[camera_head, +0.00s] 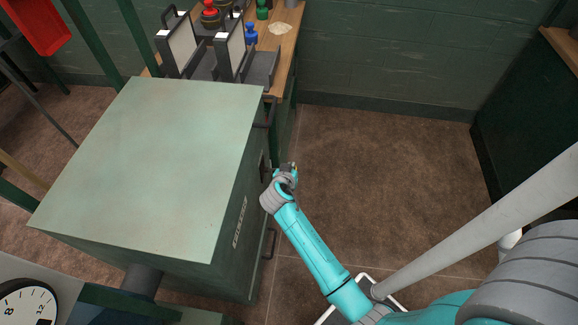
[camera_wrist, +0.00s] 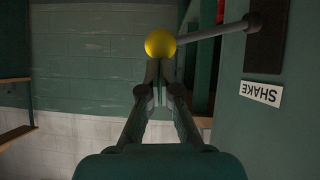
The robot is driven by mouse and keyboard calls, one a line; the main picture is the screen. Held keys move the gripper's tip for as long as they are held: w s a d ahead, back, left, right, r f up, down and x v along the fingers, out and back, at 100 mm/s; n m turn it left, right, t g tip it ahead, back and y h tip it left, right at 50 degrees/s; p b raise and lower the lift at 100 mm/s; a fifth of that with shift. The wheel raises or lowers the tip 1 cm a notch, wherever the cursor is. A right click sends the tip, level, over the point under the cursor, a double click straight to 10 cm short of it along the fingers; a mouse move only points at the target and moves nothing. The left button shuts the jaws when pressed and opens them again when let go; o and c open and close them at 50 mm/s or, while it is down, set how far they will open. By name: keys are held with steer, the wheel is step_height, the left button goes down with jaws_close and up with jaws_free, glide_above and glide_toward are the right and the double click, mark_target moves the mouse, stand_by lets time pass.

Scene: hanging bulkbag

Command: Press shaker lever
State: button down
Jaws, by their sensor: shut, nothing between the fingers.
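The shaker lever shows in the wrist view as a grey rod (camera_wrist: 213,32) with a yellow ball knob (camera_wrist: 160,43). The rod runs out to the left from a dark slot plate (camera_wrist: 267,35) on a green panel. A white label reading SHAKE (camera_wrist: 262,93) is below the plate in the picture. My gripper (camera_wrist: 158,68) is shut and empty, its fingertips at the lower edge of the knob; I cannot tell if they touch. In the head view my gripper (camera_head: 287,170) is beside the right side of the green cabinet (camera_head: 160,150); the lever is not clear there.
A wooden bench (camera_head: 288,42) with dark stands and red, blue and green small items is at the back. Handles (camera_head: 270,243) stick out from the cabinet's side. A dial gauge (camera_head: 28,305) is at lower left. The brown floor (camera_head: 385,160) to the right is clear.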

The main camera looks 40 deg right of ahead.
step_height(320, 180, down, 8)
steer(key=s+d+m+t+y, duration=0.1)
steer(key=m+t+y, duration=0.1)
steer(key=m+t, duration=0.1)
steer(key=shift+s+d+m+t, duration=0.15)
steer(key=shift+s+m+t, duration=0.15)
steer(key=shift+s+t, duration=0.15)
steer(key=shift+f, duration=0.15)
stand_by(0.3)
